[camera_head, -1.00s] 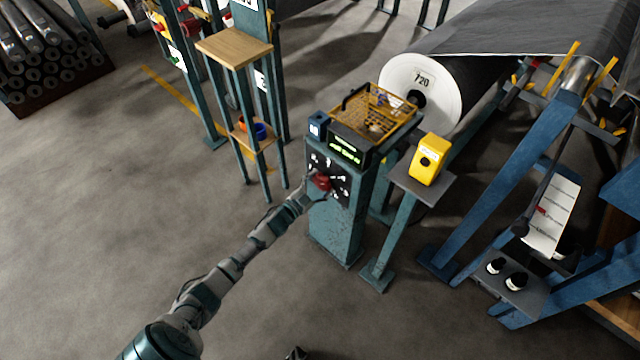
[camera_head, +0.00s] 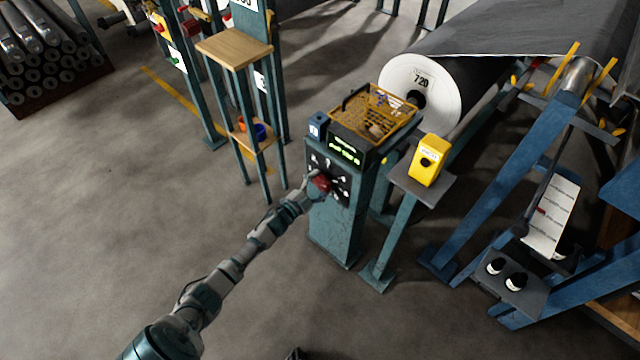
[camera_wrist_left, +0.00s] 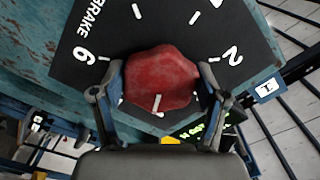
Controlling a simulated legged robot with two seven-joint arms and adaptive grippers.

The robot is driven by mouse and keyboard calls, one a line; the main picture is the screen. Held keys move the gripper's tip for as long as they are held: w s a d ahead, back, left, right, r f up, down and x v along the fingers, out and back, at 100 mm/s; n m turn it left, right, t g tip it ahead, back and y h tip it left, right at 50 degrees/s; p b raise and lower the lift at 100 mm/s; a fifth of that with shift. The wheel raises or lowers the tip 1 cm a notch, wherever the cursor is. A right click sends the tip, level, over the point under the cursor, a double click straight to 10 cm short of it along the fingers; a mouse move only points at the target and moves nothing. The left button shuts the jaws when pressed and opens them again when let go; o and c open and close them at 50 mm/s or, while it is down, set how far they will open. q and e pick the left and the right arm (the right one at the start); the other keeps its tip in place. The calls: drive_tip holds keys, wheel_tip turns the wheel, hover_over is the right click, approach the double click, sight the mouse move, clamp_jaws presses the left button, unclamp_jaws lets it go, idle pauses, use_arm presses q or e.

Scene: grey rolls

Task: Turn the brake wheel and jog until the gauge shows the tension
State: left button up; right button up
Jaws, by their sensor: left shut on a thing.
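The red brake wheel (camera_head: 320,184) sits on a black numbered dial plate (camera_head: 341,190) on the front of a teal pedestal. My left gripper (camera_wrist_left: 160,92) is shut on the wheel, one finger on each side. In the left wrist view the red wheel (camera_wrist_left: 162,75) has a white mark pointing to the picture's bottom; 6 shows at left, 2 at right. The yellow box with a black button (camera_head: 427,162) stands on a post to the right. A white scale with a red pointer (camera_head: 552,215) is farther right. Only a dark bit at the bottom edge may be my right gripper (camera_head: 295,353).
A lit green display (camera_head: 345,150) and a yellow mesh tray (camera_head: 377,112) top the pedestal. A big roll marked 720 (camera_head: 420,92) is behind. Blue frame beams (camera_head: 500,190) fill the right. A wooden-shelved stand (camera_head: 235,48) is left. Floor at lower left is clear.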

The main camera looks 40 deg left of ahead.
use_arm(q)
drive_tip(key=shift+f, duration=0.25)
drive_tip(key=o, duration=1.2)
drive_tip(key=shift+c, duration=0.2)
drive_tip(key=shift+r, duration=0.1)
drive_tip(key=shift+s, duration=0.1)
drive_tip(key=s, duration=1.1)
drive_tip(key=shift+s+a, duration=0.4)
drive_tip(key=shift+a, duration=0.05)
drive_tip(key=shift+f, duration=0.2)
